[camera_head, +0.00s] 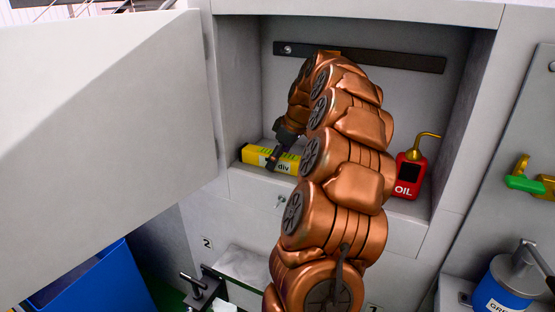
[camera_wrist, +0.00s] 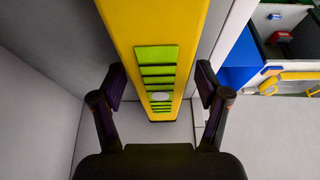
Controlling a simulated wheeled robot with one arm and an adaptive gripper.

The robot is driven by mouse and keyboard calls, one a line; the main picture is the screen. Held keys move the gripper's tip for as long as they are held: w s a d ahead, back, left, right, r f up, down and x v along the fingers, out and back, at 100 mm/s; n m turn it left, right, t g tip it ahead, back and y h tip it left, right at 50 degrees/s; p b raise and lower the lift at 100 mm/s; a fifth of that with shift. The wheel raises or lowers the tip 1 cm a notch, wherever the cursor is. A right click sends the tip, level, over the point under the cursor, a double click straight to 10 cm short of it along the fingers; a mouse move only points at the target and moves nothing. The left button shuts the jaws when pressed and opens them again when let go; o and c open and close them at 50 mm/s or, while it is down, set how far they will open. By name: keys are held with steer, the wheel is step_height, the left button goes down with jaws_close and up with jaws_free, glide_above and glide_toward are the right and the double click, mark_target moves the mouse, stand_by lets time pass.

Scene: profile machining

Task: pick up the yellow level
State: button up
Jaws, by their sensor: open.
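The yellow level (camera_head: 256,155) lies on the shelf of the open cabinet, at its left side in the head view. In the wrist view the yellow level (camera_wrist: 167,20) runs from the top edge down between the fingers, with a green scale on its face. My gripper (camera_head: 275,158) is at the level in the head view and hides part of it. In the wrist view my gripper (camera_wrist: 160,84) is open, with one finger on each side of the level. A gap shows between each finger and the level. My arm covers the middle of the cabinet.
A red oil can (camera_head: 408,174) with a brass spout stands at the right of the shelf. A dark strip (camera_head: 400,60) is on the back wall. The cabinet door (camera_head: 110,130) stands open at left. A blue bin (camera_head: 95,280) is below it.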

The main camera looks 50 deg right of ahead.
jaws_close()
stand_by(0.7)
